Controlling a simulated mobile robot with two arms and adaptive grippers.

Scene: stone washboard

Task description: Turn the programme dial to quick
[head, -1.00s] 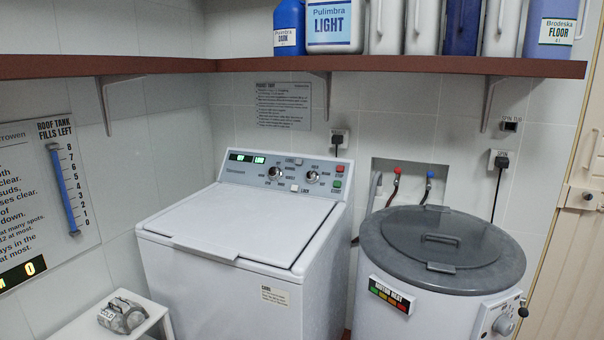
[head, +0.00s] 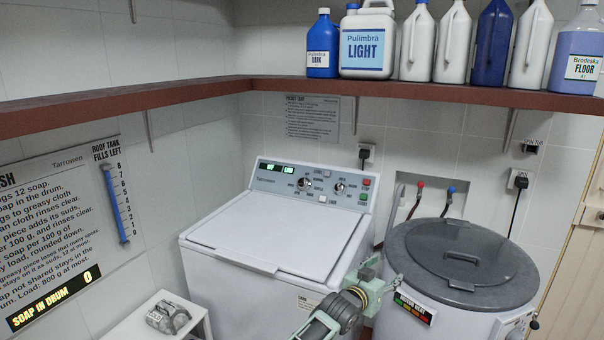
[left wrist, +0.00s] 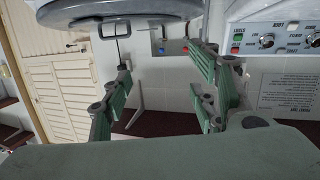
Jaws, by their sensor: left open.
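The washing machine (head: 270,235) has a sloped grey control panel (head: 270,176) at its back. Two round dials are on the panel, a left dial (head: 304,183) and a right dial (head: 339,187). The small labels around them are too blurred to read, so I cannot tell which is the programme dial. Red and green buttons (head: 364,190) are at its right end. My left gripper (head: 383,276) is open and empty, in front of the gap between washer and spin dryer, below and apart from the panel. In the left wrist view its fingers (left wrist: 165,64) are spread; the panel (left wrist: 285,38) shows upside down, upper right.
A round spin dryer (head: 458,262) with a grey lid stands to the right. A brown shelf (head: 400,93) with several bottles overhangs the panel. A white stool (head: 150,322) holding a grey object (head: 168,317) is at lower left.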

